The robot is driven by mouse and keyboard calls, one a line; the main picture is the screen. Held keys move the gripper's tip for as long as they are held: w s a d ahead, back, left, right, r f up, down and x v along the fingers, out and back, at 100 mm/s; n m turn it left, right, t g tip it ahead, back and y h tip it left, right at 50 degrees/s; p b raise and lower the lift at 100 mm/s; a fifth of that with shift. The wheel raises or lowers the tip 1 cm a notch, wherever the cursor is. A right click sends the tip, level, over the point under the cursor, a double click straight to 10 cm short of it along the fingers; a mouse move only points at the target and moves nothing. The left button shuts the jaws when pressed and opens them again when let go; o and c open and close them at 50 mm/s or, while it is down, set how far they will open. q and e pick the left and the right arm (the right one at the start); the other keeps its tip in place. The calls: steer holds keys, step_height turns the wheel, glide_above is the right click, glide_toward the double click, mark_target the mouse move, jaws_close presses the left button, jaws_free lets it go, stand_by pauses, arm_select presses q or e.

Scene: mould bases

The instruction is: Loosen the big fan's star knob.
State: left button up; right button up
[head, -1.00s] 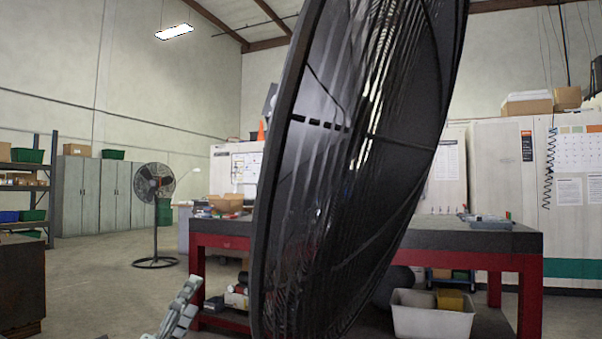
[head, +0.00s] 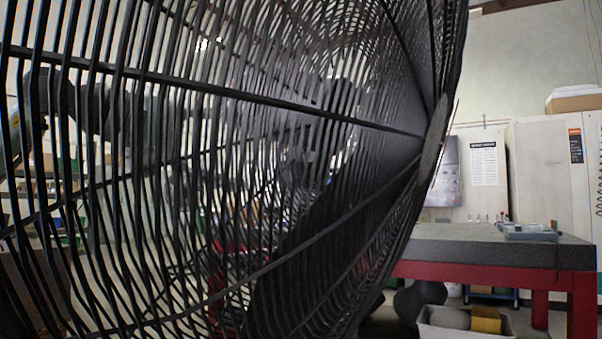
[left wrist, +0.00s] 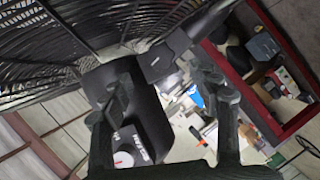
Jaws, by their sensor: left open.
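The big fan's black wire cage (head: 300,170) fills the left and middle of the head view, very near. In the left wrist view the cage (left wrist: 60,50) is at upper left, with the dark motor housing (left wrist: 150,120) below it. The housing bears a white label and a dial (left wrist: 123,159). My left gripper (left wrist: 162,80) is open, its dark fingers on either side of the housing's end; I cannot tell whether they touch it. I cannot make out the star knob. My left arm shows through the cage in the head view, partly hidden. My right gripper is not in view.
A red workbench with a dark top (head: 480,246) stands behind the fan at right, with a grey tray (head: 528,232) on it and a bin (head: 455,325) beneath. White cabinets (head: 545,170) stand behind. The red bench frame (left wrist: 305,115) shows at right in the wrist view.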

arm_select(q)
steer(key=p+x, duration=0.1)
steer(key=x, duration=0.6)
steer(key=shift+w, duration=0.3)
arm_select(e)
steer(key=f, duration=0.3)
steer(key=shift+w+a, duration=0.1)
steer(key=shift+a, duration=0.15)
arm_select(q)
steer(key=shift+r, duration=0.1)
steer(key=shift+c, duration=0.5)
steer(key=c, duration=1.1)
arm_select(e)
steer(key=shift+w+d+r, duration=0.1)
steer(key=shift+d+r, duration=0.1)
